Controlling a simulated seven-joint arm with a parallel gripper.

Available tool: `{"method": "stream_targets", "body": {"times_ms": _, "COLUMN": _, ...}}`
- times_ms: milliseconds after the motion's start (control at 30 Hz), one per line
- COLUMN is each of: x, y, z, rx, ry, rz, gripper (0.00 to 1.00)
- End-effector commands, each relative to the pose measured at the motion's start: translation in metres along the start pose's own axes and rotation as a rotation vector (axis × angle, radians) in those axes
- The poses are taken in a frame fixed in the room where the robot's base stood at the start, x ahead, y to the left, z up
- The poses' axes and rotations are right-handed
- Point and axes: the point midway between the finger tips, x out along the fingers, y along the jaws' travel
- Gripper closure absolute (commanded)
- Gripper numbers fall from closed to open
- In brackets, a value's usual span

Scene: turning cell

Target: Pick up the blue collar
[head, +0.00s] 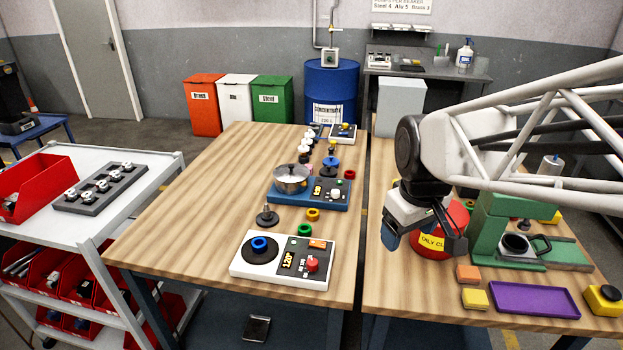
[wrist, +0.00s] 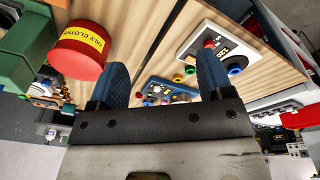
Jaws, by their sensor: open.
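A blue collar (head: 260,245) lies on the round black plate of a white unit (head: 238,268) near the front of the left wooden table. In the wrist view a blue ring (wrist: 235,70) shows on the white unit, right of the fingers. A second small blue piece (head: 330,161) stands behind the pot; I cannot tell its shape. My gripper (head: 424,240) is open and empty, over the right table, well to the right of the collar. Its two blue fingers are spread apart in the wrist view (wrist: 163,65).
Beside my gripper are a red can (head: 430,246) and a green press (head: 487,232). The left table's left side is clear.

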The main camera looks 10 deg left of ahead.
Motion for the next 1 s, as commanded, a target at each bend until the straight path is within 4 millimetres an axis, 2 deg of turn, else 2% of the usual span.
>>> {"method": "stream_targets", "body": {"times_ms": 33, "x": 0.005, "y": -0.005, "z": -0.016, "rx": -0.055, "ry": -0.008, "rz": -0.008, "gripper": 0.27}}
{"method": "stream_targets", "body": {"times_ms": 267, "x": 0.027, "y": -0.032, "z": -0.086, "rx": -0.314, "ry": -0.029, "rz": -0.035, "gripper": 0.27}}
{"method": "stream_targets", "body": {"times_ms": 467, "x": 0.053, "y": -0.066, "z": -0.143, "rx": -0.539, "ry": -0.047, "rz": -0.06, "gripper": 0.27}}
{"method": "stream_targets", "body": {"times_ms": 600, "x": 0.073, "y": -0.096, "z": -0.181, "rx": -0.698, "ry": -0.057, "rz": -0.078, "gripper": 0.27}}
{"method": "stream_targets", "body": {"times_ms": 800, "x": 0.106, "y": -0.145, "z": -0.229, "rx": -0.919, "ry": -0.071, "rz": -0.104, "gripper": 0.27}}
{"method": "stream_targets", "body": {"times_ms": 1000, "x": 0.132, "y": -0.186, "z": -0.259, "rx": -1.083, "ry": -0.08, "rz": -0.124, "gripper": 0.27}}
